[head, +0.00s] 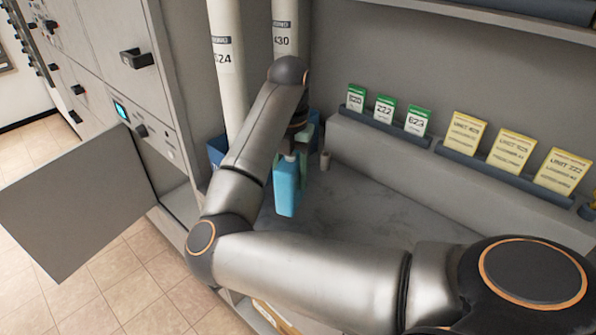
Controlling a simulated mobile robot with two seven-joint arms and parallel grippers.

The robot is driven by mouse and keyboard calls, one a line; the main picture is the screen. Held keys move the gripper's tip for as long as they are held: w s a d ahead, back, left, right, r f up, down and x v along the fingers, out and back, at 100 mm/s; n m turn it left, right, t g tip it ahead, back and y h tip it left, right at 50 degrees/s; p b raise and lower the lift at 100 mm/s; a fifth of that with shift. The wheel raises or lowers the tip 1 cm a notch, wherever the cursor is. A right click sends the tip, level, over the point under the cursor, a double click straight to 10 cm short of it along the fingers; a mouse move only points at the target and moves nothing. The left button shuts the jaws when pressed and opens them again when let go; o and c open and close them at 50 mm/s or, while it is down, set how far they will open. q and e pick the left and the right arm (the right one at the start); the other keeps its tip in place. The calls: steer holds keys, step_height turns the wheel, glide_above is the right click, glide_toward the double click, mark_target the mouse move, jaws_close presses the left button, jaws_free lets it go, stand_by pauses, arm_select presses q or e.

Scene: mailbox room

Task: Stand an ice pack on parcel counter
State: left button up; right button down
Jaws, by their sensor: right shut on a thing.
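My right gripper (296,147) is shut on a light blue ice pack (286,187), near the back left of the grey parcel counter (350,220). The pack hangs upright below the gripper. I cannot tell whether its lower end touches the counter. My right forearm and wrist partly hide the fingers and the area behind them. My left gripper is not in view.
Tall pale tubes (228,70) stand in a blue holder (216,150) at the back left. Green cards (385,108) and yellow cards (510,150) line a ledge. An open locker door (80,200) juts out left.

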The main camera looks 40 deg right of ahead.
mark_target(296, 186)
steer(key=f, duration=0.1)
steer(key=d+f+b, duration=0.1)
steer(key=f, duration=0.1)
steer(key=shift+s+d+f, duration=0.1)
steer(key=shift+s+f, duration=0.05)
steer(key=shift+f, duration=0.1)
steer(key=shift+f+b, duration=0.3)
steer(key=shift+b, duration=0.05)
steer(key=shift+a+r, duration=0.15)
steer(key=shift+a, duration=0.05)
steer(key=shift+f, duration=0.2)
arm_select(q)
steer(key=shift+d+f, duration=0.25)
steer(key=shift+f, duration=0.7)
arm_select(e)
steer(key=shift+c, duration=1.4)
jaws_free()
